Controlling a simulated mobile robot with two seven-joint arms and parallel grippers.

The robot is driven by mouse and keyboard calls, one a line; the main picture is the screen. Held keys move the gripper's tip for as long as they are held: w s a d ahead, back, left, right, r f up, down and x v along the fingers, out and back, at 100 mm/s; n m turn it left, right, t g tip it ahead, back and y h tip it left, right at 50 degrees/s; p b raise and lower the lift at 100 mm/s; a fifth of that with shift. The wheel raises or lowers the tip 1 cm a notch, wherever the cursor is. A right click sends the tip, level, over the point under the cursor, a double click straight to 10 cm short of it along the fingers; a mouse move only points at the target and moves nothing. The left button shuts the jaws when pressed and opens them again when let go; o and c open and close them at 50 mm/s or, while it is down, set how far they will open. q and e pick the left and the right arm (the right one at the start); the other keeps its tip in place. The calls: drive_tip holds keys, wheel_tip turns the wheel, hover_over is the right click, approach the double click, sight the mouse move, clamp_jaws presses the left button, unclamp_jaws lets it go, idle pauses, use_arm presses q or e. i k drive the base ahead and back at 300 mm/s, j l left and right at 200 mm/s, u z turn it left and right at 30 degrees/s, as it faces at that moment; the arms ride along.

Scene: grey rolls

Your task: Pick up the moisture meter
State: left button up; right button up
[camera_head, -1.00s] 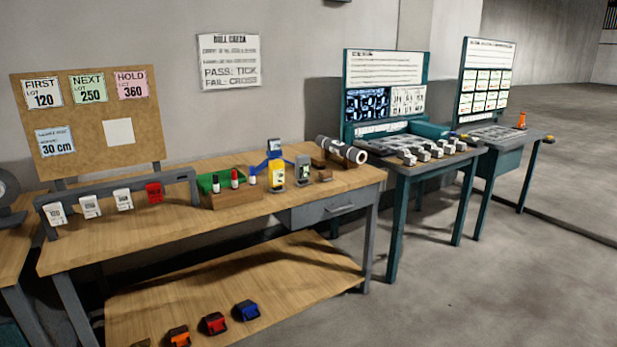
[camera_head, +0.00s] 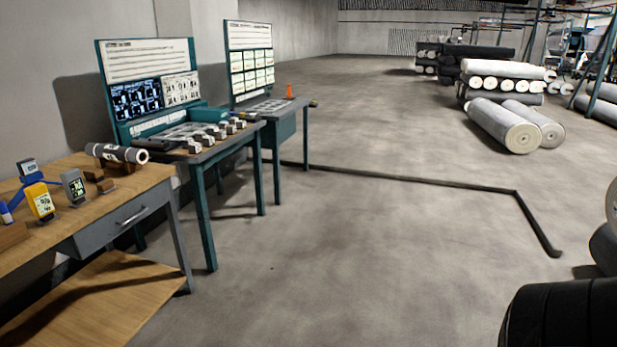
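Two small handheld devices stand on the wooden workbench (camera_head: 150,180) at the left. One is a yellow device (camera_head: 41,201) with a light face, next to a blue stand (camera_head: 30,178) that holds a small grey device (camera_head: 27,167). The other is a dark grey device (camera_head: 74,186) with a pale green screen, just right of the yellow one. I cannot tell for certain which of these is the moisture meter. Neither of my grippers is in view.
A grey roll (camera_head: 117,153) lies at the bench's back. Two teal stations with boards (camera_head: 150,75) (camera_head: 250,62) stand beyond it. Large fabric rolls (camera_head: 505,122) are stacked at the right. A dark roll (camera_head: 563,312) is near at lower right.

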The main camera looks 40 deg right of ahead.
sight(37, 197)
drive_tip(key=z, duration=3.85)
drive_tip(key=u, duration=3.85)
drive_tip(key=i+u, duration=0.15)
drive_tip(key=i, duration=0.2)
